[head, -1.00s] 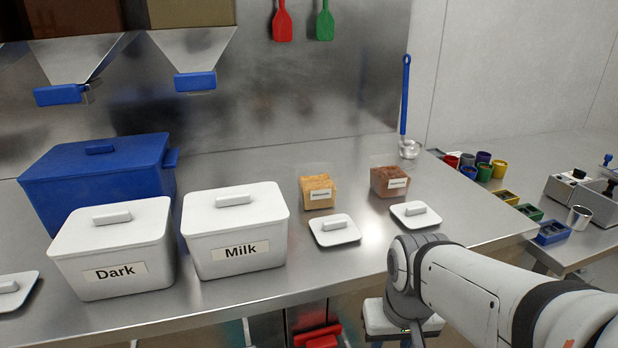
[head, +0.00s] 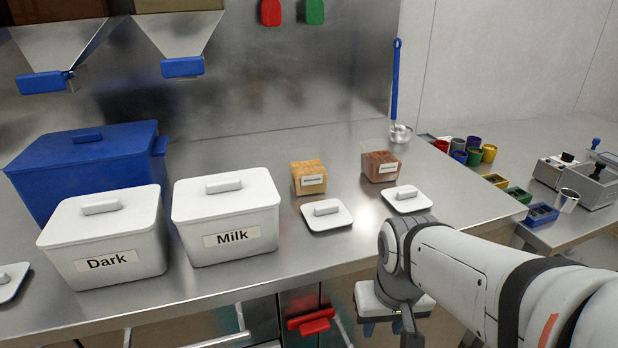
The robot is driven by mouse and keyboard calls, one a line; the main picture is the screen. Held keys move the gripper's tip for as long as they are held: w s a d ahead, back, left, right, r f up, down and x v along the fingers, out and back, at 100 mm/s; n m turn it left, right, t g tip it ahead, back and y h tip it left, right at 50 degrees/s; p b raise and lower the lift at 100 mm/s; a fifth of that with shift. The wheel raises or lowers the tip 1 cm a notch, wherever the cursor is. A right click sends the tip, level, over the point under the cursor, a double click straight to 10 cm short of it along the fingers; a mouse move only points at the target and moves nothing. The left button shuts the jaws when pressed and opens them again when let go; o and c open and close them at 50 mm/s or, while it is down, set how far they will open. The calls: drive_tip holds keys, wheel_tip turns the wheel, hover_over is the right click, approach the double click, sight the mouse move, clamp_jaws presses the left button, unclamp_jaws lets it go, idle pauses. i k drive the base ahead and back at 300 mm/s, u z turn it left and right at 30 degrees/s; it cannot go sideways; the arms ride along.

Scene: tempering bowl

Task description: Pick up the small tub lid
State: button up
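Two small white lids with bar handles lie flat on the steel counter (head: 250,285). One lid (head: 327,214) lies in front of the small clear tub of tan pieces (head: 309,178). The other lid (head: 407,199) lies in front of the small clear tub of brown pieces (head: 381,166). Both tubs stand uncovered, with labels too small to read. My arm comes in from the lower right. What looks like my gripper (head: 386,326) hangs below the counter's front edge, partly hidden by the arm. Its fingers are unclear, and it is apart from both lids.
Lidded white tubs marked Dark (head: 106,255) and Milk (head: 230,228) stand on the left, before a blue lidded bin (head: 85,175). The counter right of the lids is clear. Coloured cups (head: 474,150) stand farther right.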

sight(322, 215)
drive_tip(key=z, duration=0.8)
drive_tip(key=k, duration=1.75)
drive_tip(key=u, duration=1.1)
drive_tip(key=i, duration=1)
